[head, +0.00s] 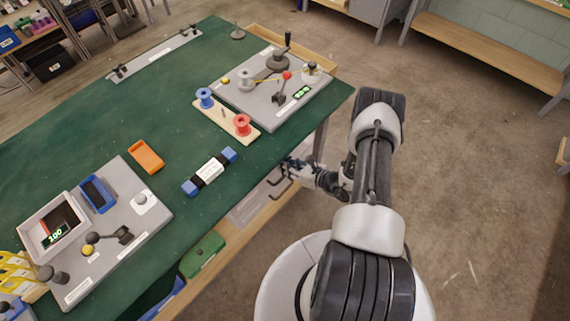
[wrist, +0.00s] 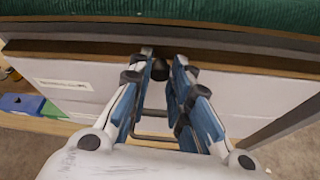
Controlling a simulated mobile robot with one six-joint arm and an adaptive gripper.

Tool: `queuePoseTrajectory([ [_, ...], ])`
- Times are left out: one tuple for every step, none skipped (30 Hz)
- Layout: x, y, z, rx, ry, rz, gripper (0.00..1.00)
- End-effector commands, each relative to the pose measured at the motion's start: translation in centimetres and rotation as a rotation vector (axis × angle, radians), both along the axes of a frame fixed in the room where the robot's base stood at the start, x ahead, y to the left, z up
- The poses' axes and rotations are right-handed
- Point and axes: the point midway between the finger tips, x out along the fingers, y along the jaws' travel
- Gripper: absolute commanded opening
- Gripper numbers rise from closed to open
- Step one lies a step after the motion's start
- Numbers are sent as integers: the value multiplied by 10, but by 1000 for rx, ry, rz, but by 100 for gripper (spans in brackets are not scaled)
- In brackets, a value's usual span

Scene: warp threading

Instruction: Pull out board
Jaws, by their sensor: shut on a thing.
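In the wrist view, the brown front edge of the board (wrist: 75,50) runs just under the green-topped table. A dark round knob (wrist: 160,70) is at the front of the board. My gripper (wrist: 163,64) is shut on the knob, with one blue-and-grey finger on each side of it. In the head view, my gripper (head: 289,162) is at the table's right edge, low beside the tabletop. The board itself is hidden there by the tabletop. I cannot tell how far out the board stands.
A white drawer front (wrist: 70,88) with a dark bar handle (wrist: 152,139) lies below the board. Green (head: 203,254) and blue bins stand on the lower shelf. The green tabletop (head: 90,135) holds fixtures, spools and trays. The floor to the right is clear.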

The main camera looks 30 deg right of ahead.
Motion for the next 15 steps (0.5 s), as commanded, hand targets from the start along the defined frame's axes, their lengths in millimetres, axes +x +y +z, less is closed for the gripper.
queuePoseTrajectory([
  [-7,-3,0,1,1,-3,0],
  [-11,-5,0,1,1,-5,0],
  [-18,-7,0,2,3,-5,0],
  [-24,-10,0,2,2,-6,0],
  [-31,-13,0,2,2,-7,0],
  [-40,-16,0,3,3,-8,0],
  [-48,-19,0,3,3,-9,0],
  [-56,-22,0,3,2,-10,0],
  [-67,-26,0,2,2,-11,0],
  [-75,-29,0,3,2,-10,0],
  [-83,-32,0,2,3,-10,0],
  [-94,-36,0,2,3,-10,0],
  [-102,-39,0,2,2,-11,0],
  [-110,-42,0,2,2,-11,0],
  [-120,-45,-1,1,0,-10,0],
])
